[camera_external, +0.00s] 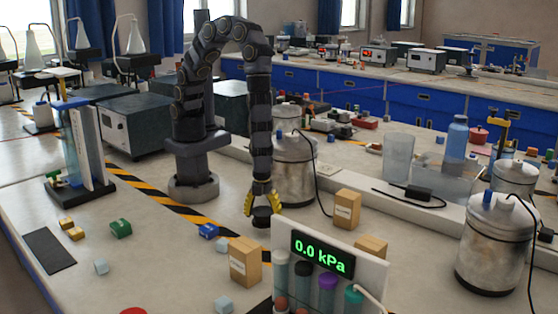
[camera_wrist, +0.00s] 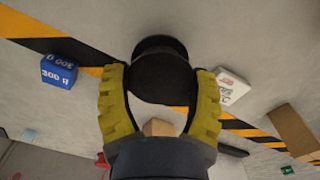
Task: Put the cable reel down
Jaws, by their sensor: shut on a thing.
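The cable reel (camera_external: 262,216) is a small black round thing in the external view, at the end of my arm. My gripper (camera_external: 262,203) has yellow fingers, one on each side of the reel. In the wrist view my gripper (camera_wrist: 161,85) is shut on the black reel (camera_wrist: 162,72), which sits between the fingertips. The reel is close to the bench top; I cannot tell whether it touches the bench.
A blue 300 g block (camera_external: 208,230) lies left of the gripper, and also shows in the wrist view (camera_wrist: 59,71). Cardboard boxes (camera_external: 245,262) (camera_external: 347,209) and a pressure display panel (camera_external: 325,260) stand nearby. A metal canister (camera_external: 294,172) stands behind.

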